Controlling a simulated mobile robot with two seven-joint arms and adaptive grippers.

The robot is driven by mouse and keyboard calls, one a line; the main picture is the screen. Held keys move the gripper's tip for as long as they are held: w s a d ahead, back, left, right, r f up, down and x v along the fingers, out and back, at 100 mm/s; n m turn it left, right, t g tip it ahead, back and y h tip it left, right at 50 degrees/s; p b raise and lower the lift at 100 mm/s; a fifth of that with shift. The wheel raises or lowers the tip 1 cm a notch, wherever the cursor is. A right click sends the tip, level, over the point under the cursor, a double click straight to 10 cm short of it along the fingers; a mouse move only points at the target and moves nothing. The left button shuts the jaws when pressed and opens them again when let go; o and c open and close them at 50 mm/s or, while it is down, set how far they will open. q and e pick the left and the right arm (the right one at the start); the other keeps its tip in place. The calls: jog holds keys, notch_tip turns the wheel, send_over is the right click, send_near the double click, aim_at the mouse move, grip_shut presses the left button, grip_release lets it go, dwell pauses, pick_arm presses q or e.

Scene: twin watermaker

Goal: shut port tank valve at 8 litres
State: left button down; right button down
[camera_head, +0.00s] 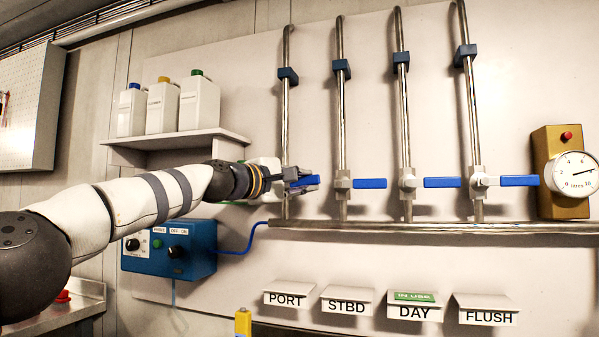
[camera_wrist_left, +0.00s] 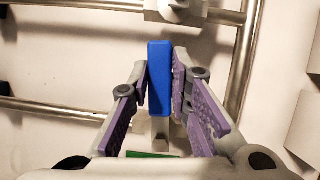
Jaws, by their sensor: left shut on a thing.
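The port tank valve is the leftmost valve, on the pipe above the PORT label (camera_head: 285,300). Its blue handle (camera_head: 306,181) points right, crosswise to the upright pipe, and is partly hidden by my left gripper (camera_head: 292,181). In the left wrist view the blue handle (camera_wrist_left: 159,75) lies between the purple-padded fingers of my left gripper (camera_wrist_left: 163,78), which is shut on it. The round gauge (camera_head: 576,178) at the right has its needle pointing right and slightly up, near 8. My right gripper is not in view.
Three more valves with blue handles pointing right (camera_head: 370,183) (camera_head: 442,182) (camera_head: 518,180) stand along the horizontal pipe (camera_head: 430,228). A blue control box (camera_head: 190,250) and a bottle shelf (camera_head: 180,138) are at left.

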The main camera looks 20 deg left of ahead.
pick_arm(q)
jog(key=shift+f+m+g, duration=0.3)
jog(key=shift+f+m, duration=0.05)
jog(key=shift+m, duration=0.35)
jog(key=shift+f, duration=0.1)
jog(key=c, duration=1.5)
grip_release()
jog(key=shift+s+a, duration=0.2)
jog(key=v, duration=1.1)
jog(key=shift+s, duration=0.2)
